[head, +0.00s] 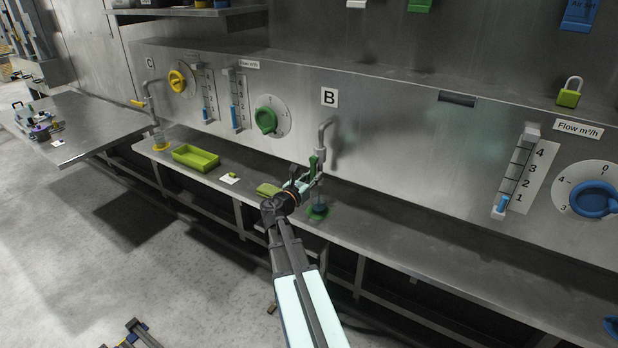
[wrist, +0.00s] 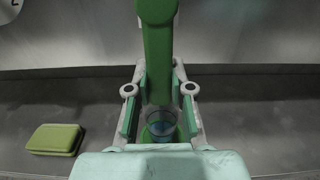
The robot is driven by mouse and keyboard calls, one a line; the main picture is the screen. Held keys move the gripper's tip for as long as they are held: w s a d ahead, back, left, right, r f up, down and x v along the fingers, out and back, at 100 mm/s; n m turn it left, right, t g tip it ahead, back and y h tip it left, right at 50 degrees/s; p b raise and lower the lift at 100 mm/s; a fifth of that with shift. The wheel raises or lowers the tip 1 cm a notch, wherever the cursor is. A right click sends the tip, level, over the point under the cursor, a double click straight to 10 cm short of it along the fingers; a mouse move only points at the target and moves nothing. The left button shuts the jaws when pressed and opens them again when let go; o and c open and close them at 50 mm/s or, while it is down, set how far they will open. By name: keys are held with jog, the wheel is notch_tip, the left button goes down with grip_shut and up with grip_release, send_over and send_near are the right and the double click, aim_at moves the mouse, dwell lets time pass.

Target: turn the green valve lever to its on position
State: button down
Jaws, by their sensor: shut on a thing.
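The green valve lever (head: 313,161) is on the bent metal pipe (head: 328,128) below the sign B. In the wrist view the lever (wrist: 158,55) hangs down from the top between my fingers. My gripper (wrist: 160,90) is shut on the lever, with a green-padded finger on each side of it. The gripper (head: 311,178) also shows in the head view, at the end of my arm in front of the pipe. A clear cup with a blue band (wrist: 161,127) stands on a green round base under the lever, partly hidden by my gripper.
A green block (wrist: 55,139) lies left of my gripper on the metal shelf (head: 420,242). A green tray (head: 195,157) stands farther left. A green dial (head: 266,120) and blue-marked gauges are on the panel behind.

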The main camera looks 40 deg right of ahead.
jog(key=c, duration=1)
grip_release()
jog(key=shift+s, duration=0.1)
jog(key=v, duration=1.2)
